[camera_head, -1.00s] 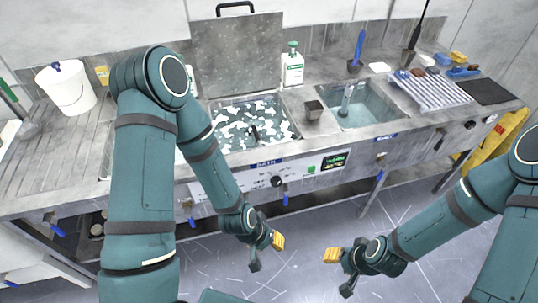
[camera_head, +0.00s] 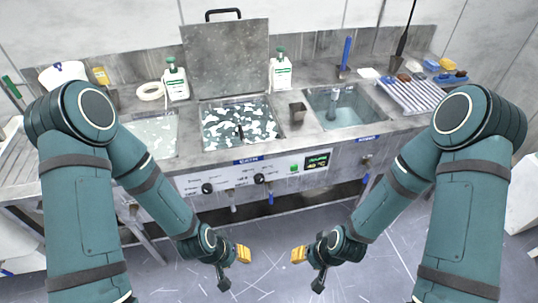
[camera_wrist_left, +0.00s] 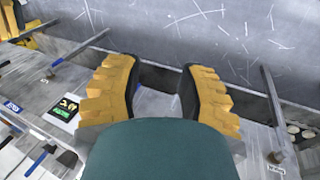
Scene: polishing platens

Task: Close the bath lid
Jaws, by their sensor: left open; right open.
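The bath lid (camera_head: 226,58) is a grey metal plate with a black handle (camera_head: 223,14) along its top edge. It stands raised, nearly upright, behind the bath (camera_head: 240,123). The bath is open and shows white patches floating on dark liquid. My left gripper (camera_head: 236,266) is low in front of the bench, below the control panel, open and empty. In the left wrist view its yellow ridged fingers (camera_wrist_left: 158,92) are apart over the floor and bench front. My right gripper (camera_head: 306,268) is also low in front of the bench, open and empty, away from the lid.
Pump bottles (camera_head: 174,80) and (camera_head: 280,70) flank the lid. A small dark cup (camera_head: 298,112) stands between the bath and the sink (camera_head: 345,108). A paler basin (camera_head: 152,134) lies left of the bath. The control panel (camera_head: 255,174) is on the bench front.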

